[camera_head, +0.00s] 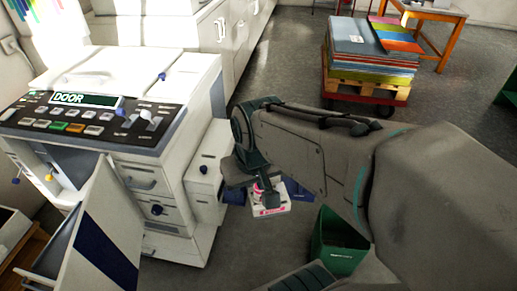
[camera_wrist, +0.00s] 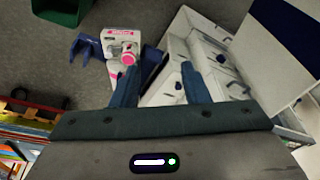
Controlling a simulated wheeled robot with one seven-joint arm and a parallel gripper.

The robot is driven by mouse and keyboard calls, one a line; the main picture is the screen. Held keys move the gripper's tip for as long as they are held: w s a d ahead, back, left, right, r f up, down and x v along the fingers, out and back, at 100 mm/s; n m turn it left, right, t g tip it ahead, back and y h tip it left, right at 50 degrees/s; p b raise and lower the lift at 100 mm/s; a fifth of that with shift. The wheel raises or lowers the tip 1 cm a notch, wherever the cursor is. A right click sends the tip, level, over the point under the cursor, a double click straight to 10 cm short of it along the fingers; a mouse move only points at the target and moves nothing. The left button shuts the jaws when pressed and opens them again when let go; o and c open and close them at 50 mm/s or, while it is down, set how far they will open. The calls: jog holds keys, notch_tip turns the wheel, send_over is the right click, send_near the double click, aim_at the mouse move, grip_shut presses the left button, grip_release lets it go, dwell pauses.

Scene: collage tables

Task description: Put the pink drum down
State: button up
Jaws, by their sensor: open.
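The pink drum (camera_wrist: 122,43) is a white piece with a pink label and a round pink end. In the wrist view it lies just beyond and to the left of my fingertips. In the head view the drum (camera_head: 270,209) shows below my gripper (camera_head: 262,190), partly hidden by it. Blue supports stand on both sides of the drum; one blue support (camera_wrist: 88,46) is clear at its left. Whether the drum rests fully on them I cannot tell. My gripper (camera_wrist: 158,72) is open, with nothing seen between its fingers.
A white printing machine (camera_head: 165,195) with an open front door (camera_head: 105,235) stands at the left. A green bin (camera_head: 340,240) stands on the floor right of the drum. A red trolley (camera_head: 365,92) with stacked paper is farther back. Grey floor lies between.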

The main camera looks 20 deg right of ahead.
jog(key=w+d+f+h+b, duration=0.2)
jog(key=w+d+f, duration=0.3)
jog(key=w, duration=0.5)
jog(key=w+d+f+h+b, duration=0.1)
jog(key=w+d+f+h, duration=0.15)
jog(key=w+f, duration=0.6)
jog(key=w+d+f+h+b, duration=0.2)
jog(key=w+d+f+h, duration=0.15)
jog(key=w, duration=0.85)
jog(key=shift+m+t+y, duration=0.3)
jog(key=shift+m, duration=0.1)
jog(key=x, duration=1.4)
jog(key=shift+s+f, duration=0.1)
jog(key=shift+s, duration=0.05)
grip_shut()
